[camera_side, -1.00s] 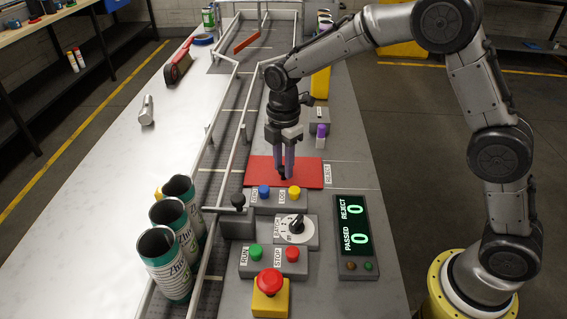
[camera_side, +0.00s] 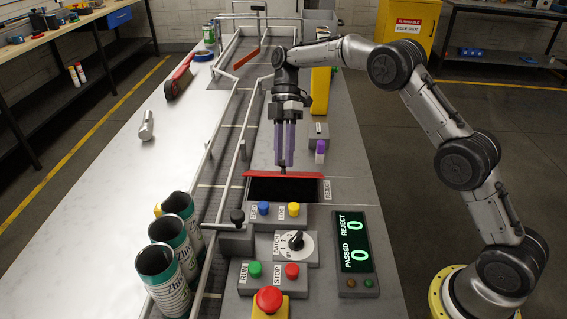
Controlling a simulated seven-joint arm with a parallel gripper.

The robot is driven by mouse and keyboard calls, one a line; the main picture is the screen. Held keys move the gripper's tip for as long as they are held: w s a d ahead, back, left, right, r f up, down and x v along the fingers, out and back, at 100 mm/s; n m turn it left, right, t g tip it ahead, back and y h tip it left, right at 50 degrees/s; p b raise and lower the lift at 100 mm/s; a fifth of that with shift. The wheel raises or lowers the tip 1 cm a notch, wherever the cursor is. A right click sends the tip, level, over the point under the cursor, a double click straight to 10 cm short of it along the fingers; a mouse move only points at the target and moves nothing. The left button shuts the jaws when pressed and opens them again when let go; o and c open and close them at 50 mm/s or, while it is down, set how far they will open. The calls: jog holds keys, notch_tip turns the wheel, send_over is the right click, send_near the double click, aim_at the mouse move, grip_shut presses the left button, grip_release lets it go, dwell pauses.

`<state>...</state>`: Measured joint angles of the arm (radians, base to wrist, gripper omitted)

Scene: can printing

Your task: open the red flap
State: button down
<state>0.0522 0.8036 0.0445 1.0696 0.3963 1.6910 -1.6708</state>
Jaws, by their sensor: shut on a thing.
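The red flap (camera_side: 307,174) is raised and seen nearly edge-on as a thin red strip at the far side of a dark opening (camera_side: 283,189). The opening lies behind the button panel, by the REJECT label. My gripper (camera_side: 284,168) points down at the flap's middle, its purple fingers close together and shut on a small dark part at the flap. The fingertips partly hide that part.
Nearer stand a panel with blue and yellow buttons (camera_side: 277,211), a dial (camera_side: 296,243), RUN and STOP buttons (camera_side: 272,272) and a red emergency button (camera_side: 269,299). A rail-sided conveyor (camera_side: 225,150) runs left, with several cans (camera_side: 165,277) at its near end. A purple-topped item (camera_side: 320,150) stands right of my gripper.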

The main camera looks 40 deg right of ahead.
jog(key=shift+w+d+r+g+y, duration=0.35)
jog(key=shift+w+d+g+y, duration=0.3)
jog(key=shift+d+g+y, duration=0.05)
jog(key=c, duration=0.6)
grip_release()
jog(key=shift+a, duration=0.1)
